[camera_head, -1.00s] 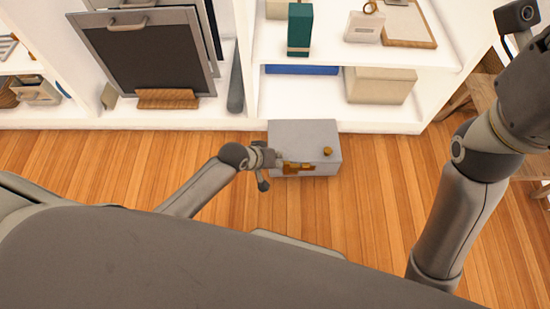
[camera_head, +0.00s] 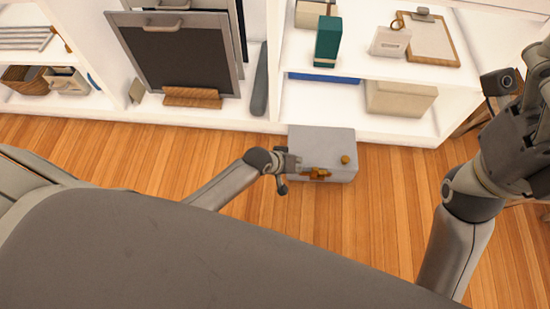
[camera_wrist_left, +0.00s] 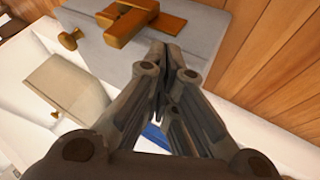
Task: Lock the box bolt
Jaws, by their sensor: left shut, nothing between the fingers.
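The grey box (camera_head: 322,140) stands on the wooden floor in front of the white shelves. A brass bolt (camera_head: 317,174) is on its near side, and a round brass knob (camera_head: 345,160) is on its top at the right. My left gripper (camera_head: 296,164) is at the box's near left, beside the bolt. In the left wrist view its fingers (camera_wrist_left: 165,50) are together and empty, with their tips just below the brass bolt (camera_wrist_left: 130,22); whether they touch it I cannot tell. My right gripper (camera_head: 535,80) is partly cut off at the right edge.
White shelves (camera_head: 380,128) stand close behind the box, holding a beige box (camera_head: 400,98), a green box (camera_head: 328,42) and a clipboard (camera_head: 430,40). Dark framed panels (camera_head: 185,60) lean at the left. The wooden floor (camera_head: 385,200) right of the box is clear.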

